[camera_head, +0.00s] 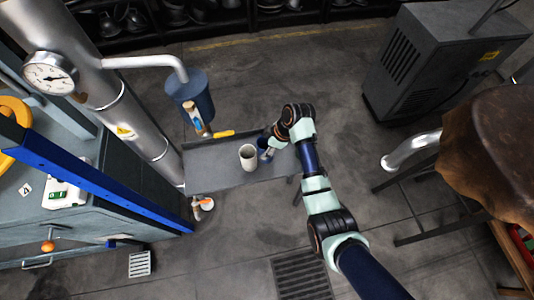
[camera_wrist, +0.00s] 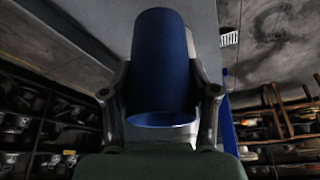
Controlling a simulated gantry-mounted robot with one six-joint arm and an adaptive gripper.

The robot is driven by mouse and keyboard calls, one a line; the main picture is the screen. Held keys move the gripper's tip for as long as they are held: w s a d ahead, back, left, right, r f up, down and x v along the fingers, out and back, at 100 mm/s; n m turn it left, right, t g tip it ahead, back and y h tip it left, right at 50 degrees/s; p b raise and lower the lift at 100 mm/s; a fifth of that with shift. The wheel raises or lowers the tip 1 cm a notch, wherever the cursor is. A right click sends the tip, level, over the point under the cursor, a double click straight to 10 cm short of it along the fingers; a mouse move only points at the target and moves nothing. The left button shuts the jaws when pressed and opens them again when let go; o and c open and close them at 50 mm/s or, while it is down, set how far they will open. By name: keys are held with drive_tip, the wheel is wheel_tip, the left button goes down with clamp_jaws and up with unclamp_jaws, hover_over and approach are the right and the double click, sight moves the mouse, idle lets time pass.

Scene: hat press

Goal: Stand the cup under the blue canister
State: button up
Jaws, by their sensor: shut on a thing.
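My gripper (camera_head: 271,143) is shut on a blue cup (camera_wrist: 160,65), with one dark finger on each side of it in the wrist view. In the head view this blue cup (camera_head: 263,146) is partly hidden by my gripper and is over the right part of the grey tray (camera_head: 215,180). I cannot tell whether it touches the tray. A white cup (camera_head: 247,163) stands upright on the tray, just left of the held cup. The blue canister (camera_head: 193,90) hangs from a bent pipe at the upper left, with a spout or tap (camera_head: 193,118) below it.
A yellow handle (camera_head: 223,133) lies at the tray's back edge near the canister. A large silver pipe (camera_head: 105,90) with a gauge (camera_head: 49,77) rises at the left. The tray's left part, below the canister, is clear. A grey machine (camera_head: 440,55) stands far right.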

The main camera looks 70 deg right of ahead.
wheel_tip(320, 180, down, 4)
drive_tip(key=shift+f+b, duration=0.2)
drive_tip(key=shift+b, duration=0.65)
drive_tip(key=shift+r, duration=0.15)
drive_tip(key=o, duration=0.8)
drive_tip(key=shift+f, duration=0.25)
drive_tip(key=o, duration=0.4)
drive_tip(key=shift+r, duration=0.1)
drive_tip(key=p+v, duration=0.4)
drive_tip(key=v, duration=0.8)
drive_tip(key=shift+w, duration=0.15)
drive_tip(key=shift+o, duration=0.5)
drive_tip(key=shift+r, duration=0.2)
